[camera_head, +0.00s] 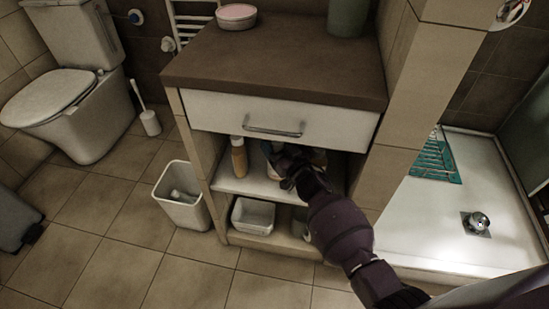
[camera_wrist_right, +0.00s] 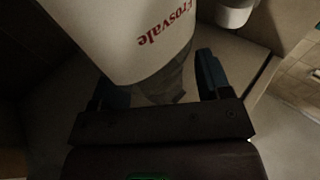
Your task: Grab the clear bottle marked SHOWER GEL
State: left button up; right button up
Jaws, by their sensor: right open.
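My right arm reaches from the lower right into the open shelf below the drawer in the head view. My right gripper (camera_head: 286,172) is small and dark there, and its fingers are hard to make out. In the right wrist view my right gripper (camera_wrist_right: 155,78) is open, with blue fingers. A container with a white surface and red "Frosvale" lettering (camera_wrist_right: 120,35) is in front of and partly between the fingers; contact cannot be told. No SHOWER GEL marking is readable. An amber bottle (camera_head: 239,158) stands left of the gripper on the shelf. My left gripper is not in view.
The cabinet has a brown top (camera_head: 285,62) and a white drawer (camera_head: 280,115) just above the arm. A white basket (camera_head: 253,216) sits on the lower shelf. A waste bin (camera_head: 183,200) stands left on the tiled floor. A shower tray (camera_head: 440,220) is at right.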

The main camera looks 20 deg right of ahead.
jog(key=shift+s+r, duration=0.1)
jog(key=shift+c, duration=0.5)
grip_shut()
